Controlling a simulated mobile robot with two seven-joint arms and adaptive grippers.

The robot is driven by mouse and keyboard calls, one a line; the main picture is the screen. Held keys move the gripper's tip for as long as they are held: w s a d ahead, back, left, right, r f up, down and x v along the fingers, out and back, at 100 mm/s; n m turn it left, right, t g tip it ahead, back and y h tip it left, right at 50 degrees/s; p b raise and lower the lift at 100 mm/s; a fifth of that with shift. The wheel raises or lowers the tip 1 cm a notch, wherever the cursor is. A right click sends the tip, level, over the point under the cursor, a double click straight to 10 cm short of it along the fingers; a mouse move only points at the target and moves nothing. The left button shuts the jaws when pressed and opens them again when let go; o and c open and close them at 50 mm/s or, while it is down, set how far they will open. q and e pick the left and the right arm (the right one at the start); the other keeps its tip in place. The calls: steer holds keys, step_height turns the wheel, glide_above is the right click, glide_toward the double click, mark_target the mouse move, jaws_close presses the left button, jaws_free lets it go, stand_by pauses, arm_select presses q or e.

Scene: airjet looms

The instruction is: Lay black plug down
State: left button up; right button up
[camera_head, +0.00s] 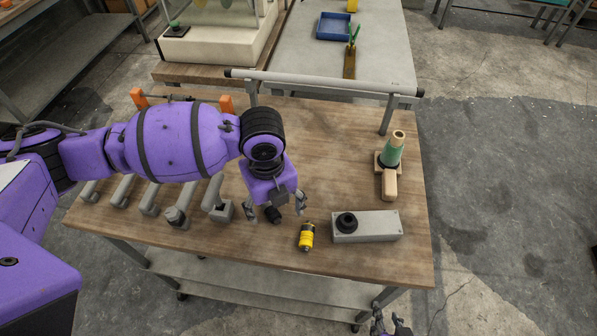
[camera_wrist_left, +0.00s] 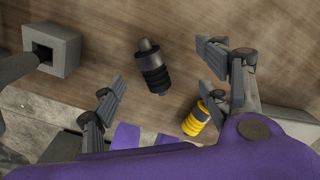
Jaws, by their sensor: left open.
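The black plug (camera_head: 272,215) is on the wooden table, below my left gripper (camera_head: 277,207) in the head view. The left wrist view shows the plug (camera_wrist_left: 153,70) lying on its side, a ribbed black body with a grey end. My left gripper (camera_wrist_left: 162,82) is open, its fingers on either side of the plug in the picture and apart from it. A yellow and black plug (camera_head: 307,236) is on the table to the right; it also shows in the left wrist view (camera_wrist_left: 196,118). My right gripper (camera_head: 390,325) shows only partly at the bottom edge.
A grey box (camera_head: 378,226) with a black round socket stands at the right. Behind it is a wooden holder (camera_head: 388,185) with a green cone. Several grey metal pieces (camera_head: 178,214) line the left side. A grey rail (camera_head: 325,83) crosses the back. Table surface behind the yellow plug is clear.

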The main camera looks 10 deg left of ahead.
steer(key=shift+r, duration=0.1)
arm_select(q)
step_height(320, 180, up, 3)
steer(key=shift+p, duration=0.75)
steer(key=shift+r, duration=0.75)
steer(key=shift+r+p, duration=0.35)
steer(key=shift+r, duration=0.9)
arm_select(e)
steer(key=shift+t, duration=0.6)
steer(key=w+r, duration=0.3)
steer(key=shift+w+r, duration=0.3)
steer(key=shift+r, duration=0.1)
steer(key=shift+a, duration=0.1)
